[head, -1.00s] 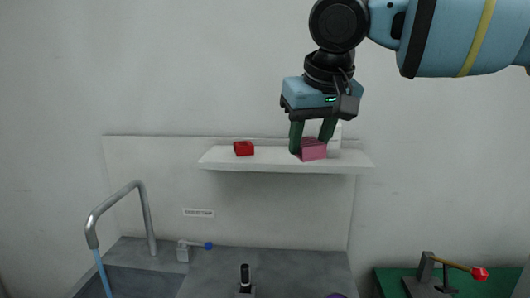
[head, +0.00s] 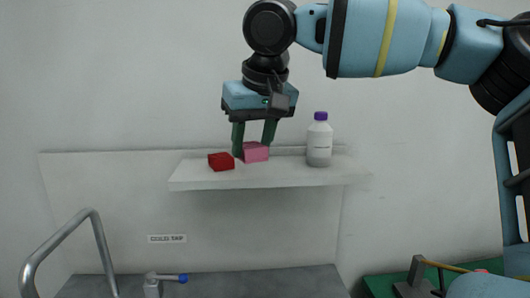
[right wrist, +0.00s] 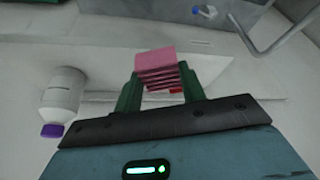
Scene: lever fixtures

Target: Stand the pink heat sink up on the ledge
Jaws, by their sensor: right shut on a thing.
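The pink heat sink (head: 256,153) is between the fingers of my right gripper (head: 254,143), which is shut on it. In the right wrist view the heat sink (right wrist: 156,66) shows a flat face and stacked fins, between the dark green fingers (right wrist: 160,90). The gripper points down at the pale ledge (head: 275,178). The heat sink is over the ledge's left-middle part; I cannot tell whether it touches the surface. My left gripper is not in view.
A red block (head: 221,161) sits on the ledge just left of the heat sink. A white bottle with a purple cap (head: 319,140) stands on the ledge to the right; it also shows in the right wrist view (right wrist: 63,95). A bent metal pipe (head: 70,235) and blue-tipped lever (head: 168,278) are below.

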